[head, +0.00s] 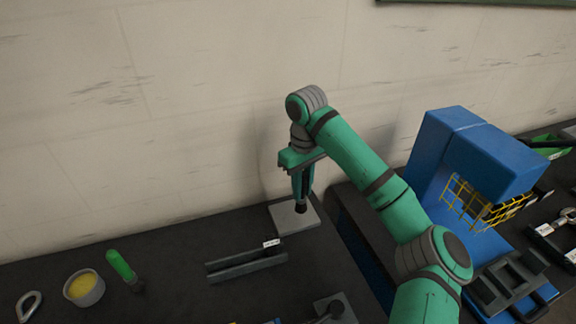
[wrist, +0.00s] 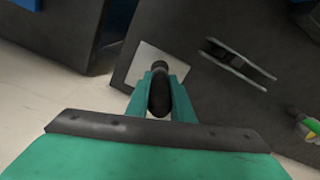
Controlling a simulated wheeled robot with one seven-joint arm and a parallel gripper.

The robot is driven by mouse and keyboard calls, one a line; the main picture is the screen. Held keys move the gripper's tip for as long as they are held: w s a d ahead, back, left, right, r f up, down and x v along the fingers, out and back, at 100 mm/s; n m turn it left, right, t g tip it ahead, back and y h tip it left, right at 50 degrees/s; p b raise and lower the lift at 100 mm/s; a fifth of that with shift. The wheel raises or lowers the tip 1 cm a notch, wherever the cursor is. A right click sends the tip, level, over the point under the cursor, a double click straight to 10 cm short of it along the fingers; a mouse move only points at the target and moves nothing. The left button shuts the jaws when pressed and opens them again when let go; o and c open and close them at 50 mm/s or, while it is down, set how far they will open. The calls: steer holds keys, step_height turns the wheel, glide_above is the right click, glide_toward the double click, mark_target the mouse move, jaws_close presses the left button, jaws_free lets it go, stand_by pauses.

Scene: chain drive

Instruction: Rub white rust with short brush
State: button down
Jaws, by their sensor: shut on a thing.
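My gripper (head: 301,196) is at the far side of the dark bench, pointing down over a pale grey plate (head: 284,221). It is shut on a short dark tool (head: 301,208), which looks like the short brush. In the wrist view the tool (wrist: 160,92) stands between my two green fingers, with a black rounded end. The pale plate (wrist: 146,60) lies beyond it. The tool's lower end is at or just above the plate; I cannot tell whether it touches. No separate white rust patch can be made out on the plate.
A grey channel rail (head: 246,264) with a white tag lies in front of the plate. A green-handled tool (head: 120,265) and a bowl of yellow stuff (head: 84,288) stand at left. A blue machine (head: 455,150) with a yellow guard stands right. The wall is close behind the plate.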

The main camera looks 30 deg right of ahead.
steer(key=shift+w+r, duration=0.1)
steer(key=shift+r, duration=0.35)
steer(key=shift+s+d+r, duration=0.15)
steer(key=shift+s+r, duration=0.15)
steer(key=shift+r, duration=0.45)
